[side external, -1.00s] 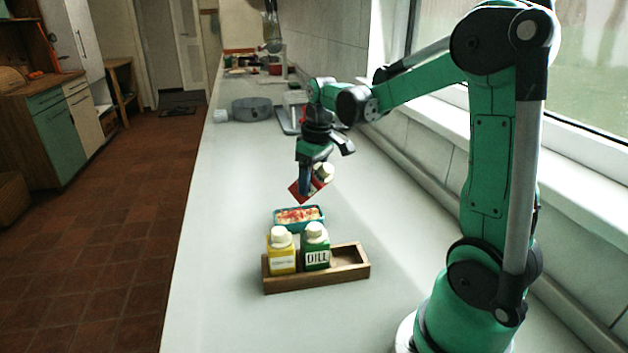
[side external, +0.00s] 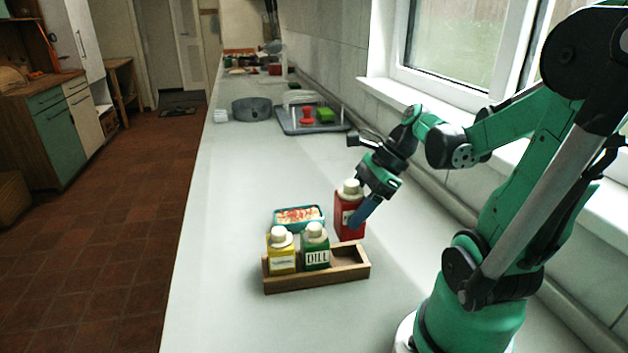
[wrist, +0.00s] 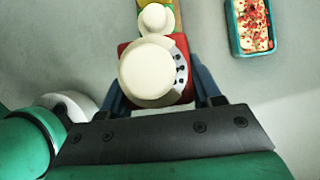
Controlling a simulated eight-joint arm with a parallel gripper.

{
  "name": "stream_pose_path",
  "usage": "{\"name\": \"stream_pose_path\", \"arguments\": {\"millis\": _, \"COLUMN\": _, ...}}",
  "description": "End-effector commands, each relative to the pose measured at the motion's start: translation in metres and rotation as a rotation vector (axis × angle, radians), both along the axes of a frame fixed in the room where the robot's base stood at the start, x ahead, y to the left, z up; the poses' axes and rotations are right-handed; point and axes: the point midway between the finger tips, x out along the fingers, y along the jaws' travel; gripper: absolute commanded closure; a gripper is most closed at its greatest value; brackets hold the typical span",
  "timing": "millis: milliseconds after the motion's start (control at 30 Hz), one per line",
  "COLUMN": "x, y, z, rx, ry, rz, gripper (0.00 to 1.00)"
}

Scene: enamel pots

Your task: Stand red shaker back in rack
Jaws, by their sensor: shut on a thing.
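The red shaker (side external: 349,219) with a cream cap is upright in my gripper (side external: 358,217), which is shut on it. It appears just behind the right, empty compartment of the wooden rack (side external: 318,282); whether its base is clear of the counter I cannot tell. In the wrist view the red shaker (wrist: 128,47) is seen from above, its cream cap between the two fingers of my gripper (wrist: 158,95). The yellow shaker (side external: 281,255) stands in the rack's left compartment and the green DILL shaker (side external: 315,250) in the middle one.
A teal dish (side external: 299,217) of food with red bits sits behind the rack, left of the red shaker. Farther back are a grey round pot (side external: 252,109) and a grey drying tray (side external: 285,124). The counter left of the rack is clear.

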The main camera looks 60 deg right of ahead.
Motion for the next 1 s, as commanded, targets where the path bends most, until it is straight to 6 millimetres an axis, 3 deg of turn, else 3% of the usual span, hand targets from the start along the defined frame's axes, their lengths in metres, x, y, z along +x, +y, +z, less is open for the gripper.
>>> {"name": "stream_pose_path", "arguments": {"millis": 600, "x": -0.001, "y": 0.0, "z": -0.04, "rx": 0.003, "ry": -0.005, "rz": -0.023, "gripper": 1.0}}
{"name": "stream_pose_path", "arguments": {"millis": 1000, "x": -0.001, "y": 0.0, "z": -0.044, "rx": 0.003, "ry": -0.005, "rz": -0.023, "gripper": 1.0}}
